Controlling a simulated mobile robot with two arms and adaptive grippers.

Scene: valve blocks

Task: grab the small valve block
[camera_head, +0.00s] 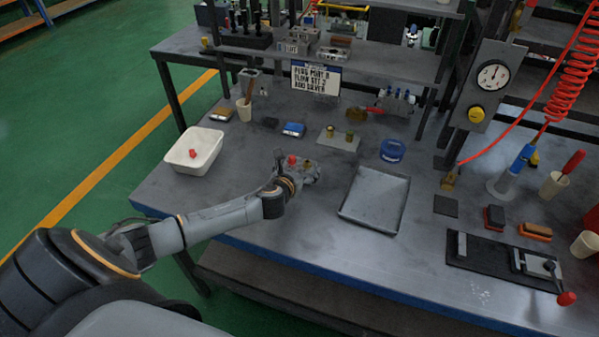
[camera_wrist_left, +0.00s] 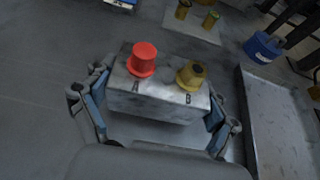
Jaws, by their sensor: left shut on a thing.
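The small valve block (camera_wrist_left: 150,103) is a grey metal block marked A and B. A red cap (camera_wrist_left: 143,60) sits on top at A and a brass fitting (camera_wrist_left: 191,75) at B. My left gripper (camera_wrist_left: 156,112) has one finger at each end of the block and is shut on it. In the head view the left gripper (camera_head: 297,168) is over the table just left of the grey tray, and it partly hides the block. I cannot tell whether the block still touches the table. My right gripper is not in view.
The shallow grey tray (camera_head: 345,212) lies to the right. A white bin (camera_head: 178,163) with a red piece stands left. Behind are a plate with brass fittings (camera_head: 326,143) and a blue round container (camera_head: 392,151). Bare table (camera_head: 240,185) lies between bin and gripper.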

